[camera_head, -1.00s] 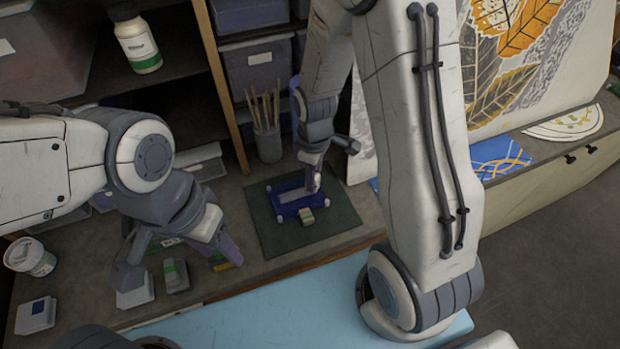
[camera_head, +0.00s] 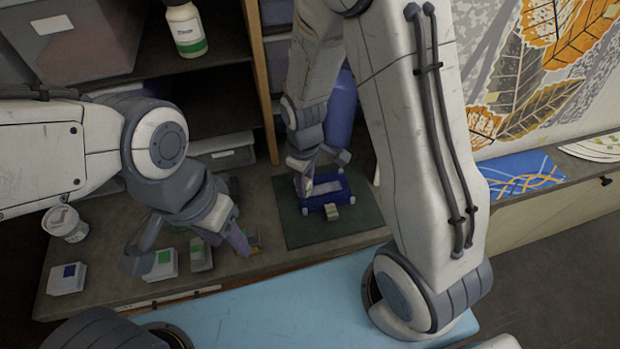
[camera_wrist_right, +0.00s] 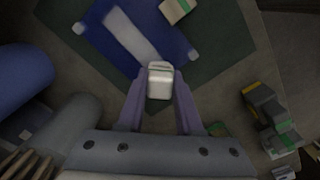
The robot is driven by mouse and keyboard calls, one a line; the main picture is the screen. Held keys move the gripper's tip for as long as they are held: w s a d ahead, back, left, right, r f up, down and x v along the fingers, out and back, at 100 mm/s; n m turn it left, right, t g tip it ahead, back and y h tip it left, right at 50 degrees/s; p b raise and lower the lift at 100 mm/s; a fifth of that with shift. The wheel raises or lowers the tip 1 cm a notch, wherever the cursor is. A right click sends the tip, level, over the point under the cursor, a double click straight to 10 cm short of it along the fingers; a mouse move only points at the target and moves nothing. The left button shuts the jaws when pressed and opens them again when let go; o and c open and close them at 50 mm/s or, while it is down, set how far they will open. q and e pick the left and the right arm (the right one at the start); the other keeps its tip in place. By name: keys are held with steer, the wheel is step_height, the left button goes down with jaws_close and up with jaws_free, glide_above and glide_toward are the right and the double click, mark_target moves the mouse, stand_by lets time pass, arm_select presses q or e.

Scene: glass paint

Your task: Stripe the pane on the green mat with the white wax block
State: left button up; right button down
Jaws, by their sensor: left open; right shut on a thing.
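The green mat (camera_head: 290,222) lies on the workbench with the dark blue pane (camera_head: 343,192) on it. The wrist view shows the pane (camera_wrist_right: 90,42) with a broad pale band (camera_wrist_right: 132,38) across it and pale pieces at its corners. My right gripper (camera_head: 318,162) is over the pane's far side in the head view. In the wrist view it (camera_wrist_right: 160,88) is shut on the white wax block (camera_wrist_right: 160,80). I cannot tell whether the block touches anything. My left gripper (camera_head: 188,250) is open and empty over the bench, left of the mat.
A cream block with a green band (camera_head: 331,212) is at the pane's near edge. Blocks with green labels (camera_head: 162,265) (camera_head: 200,256) are near my left gripper. A blue-labelled block (camera_head: 67,278) and a white tub (camera_head: 65,223) stand farther left. Shelves (camera_head: 205,105) rise behind.

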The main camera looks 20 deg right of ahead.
step_height(320, 180, up, 3)
steer(key=shift+a+r+p, duration=0.1)
steer(key=shift+a+p, duration=0.05)
steer(key=shift+p, duration=1)
steer(key=shift+r+p, duration=0.65)
steer(key=shift+r, duration=0.05)
step_height(320, 180, up, 4)
steer(key=p, duration=0.3)
steer(key=shift+f, duration=0.25)
steer(key=shift+a+f, duration=0.1)
